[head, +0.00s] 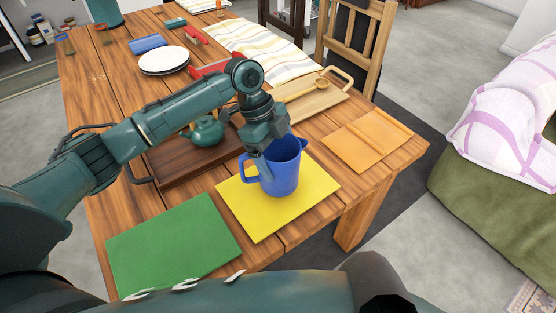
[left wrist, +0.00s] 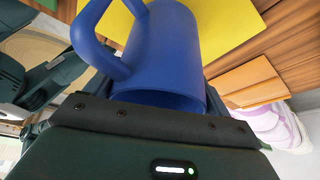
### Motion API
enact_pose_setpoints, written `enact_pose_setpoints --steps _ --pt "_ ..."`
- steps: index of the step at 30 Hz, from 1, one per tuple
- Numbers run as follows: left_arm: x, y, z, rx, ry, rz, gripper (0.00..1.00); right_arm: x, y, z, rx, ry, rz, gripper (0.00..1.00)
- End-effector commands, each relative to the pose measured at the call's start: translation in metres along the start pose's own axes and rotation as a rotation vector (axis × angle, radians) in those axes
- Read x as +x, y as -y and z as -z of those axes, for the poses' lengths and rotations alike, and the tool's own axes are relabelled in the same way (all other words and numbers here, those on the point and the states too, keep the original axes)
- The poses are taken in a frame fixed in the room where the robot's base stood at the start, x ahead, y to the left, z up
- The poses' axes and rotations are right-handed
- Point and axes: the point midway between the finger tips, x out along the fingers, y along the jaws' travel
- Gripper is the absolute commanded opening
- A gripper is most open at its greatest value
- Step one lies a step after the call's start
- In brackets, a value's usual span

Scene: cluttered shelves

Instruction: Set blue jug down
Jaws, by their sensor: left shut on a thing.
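The blue jug (head: 284,172) is upright over the yellow mat (head: 243,215) near the table's front edge. I cannot tell whether its base touches the mat. Its handle points left in the head view. My left gripper (head: 265,150) reaches down from above and is shut on the jug at its rim, on the handle side. In the left wrist view the jug (left wrist: 168,50) fills the space before the gripper, with its handle at upper left and the yellow mat (left wrist: 232,25) behind it. My right gripper is not in view.
A green mat (head: 172,245) lies left of the yellow one, and an orange mat (head: 366,140) lies right. A brown tray (head: 165,178) with a green teapot (head: 207,131) stands behind. A wooden board (head: 318,100) and striped cloth (head: 262,52) lie farther back.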

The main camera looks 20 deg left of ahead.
Motion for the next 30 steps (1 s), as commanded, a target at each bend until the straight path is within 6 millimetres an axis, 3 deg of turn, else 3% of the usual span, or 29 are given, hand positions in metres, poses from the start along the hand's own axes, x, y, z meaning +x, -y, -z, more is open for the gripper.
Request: enact_pose_setpoints --steps 4,13,14,18,20,30 --pt "0.019 0.0 -0.008 -0.001 0.0 0.0 0.58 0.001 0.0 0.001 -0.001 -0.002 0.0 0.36" --pt "0.021 0.0 -0.008 0.0 0.0 0.001 0.58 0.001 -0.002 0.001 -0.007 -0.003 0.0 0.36" --pt "0.021 0.0 -0.008 0.0 0.0 0.001 0.84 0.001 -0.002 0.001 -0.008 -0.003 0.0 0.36" --pt "0.021 0.0 -0.008 0.0 0.0 0.001 0.96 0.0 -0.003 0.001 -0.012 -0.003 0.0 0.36" --pt "0.021 0.0 -0.008 0.0 0.0 0.001 1.0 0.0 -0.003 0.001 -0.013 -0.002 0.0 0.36" --pt "0.012 0.001 -0.008 0.0 0.0 0.002 1.0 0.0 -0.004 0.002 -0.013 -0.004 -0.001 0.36"
